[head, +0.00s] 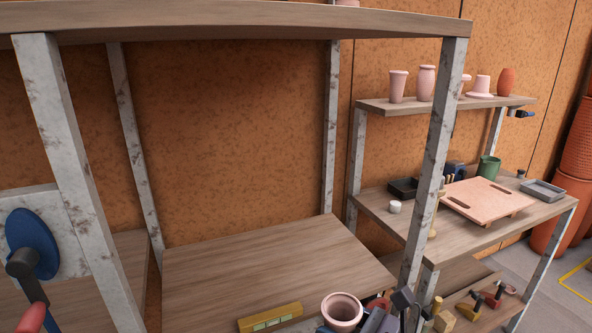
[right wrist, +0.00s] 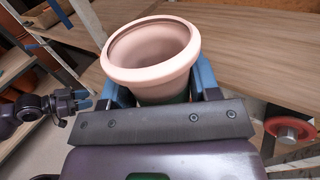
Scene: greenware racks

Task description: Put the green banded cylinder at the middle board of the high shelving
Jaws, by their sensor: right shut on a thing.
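A pale pink, wide-rimmed pot (head: 342,308) is at the bottom of the head view, in front of the high shelving's board (head: 270,265). In the right wrist view the pot (right wrist: 150,52) is upright between the blue fingers of my right gripper (right wrist: 155,92), which is shut on it. The board is a wide wooden one, mostly bare, below the top board (head: 230,18). My left gripper (right wrist: 76,106) is at the left of the right wrist view, too small to judge its opening.
A yellow spirit level (head: 270,317) lies at the board's front edge. Metal posts (head: 435,150) stand at the shelving's corners. To the right, a table holds a green cup (head: 488,168), a pink board (head: 487,200) and a grey tray (head: 543,190); pots stand above.

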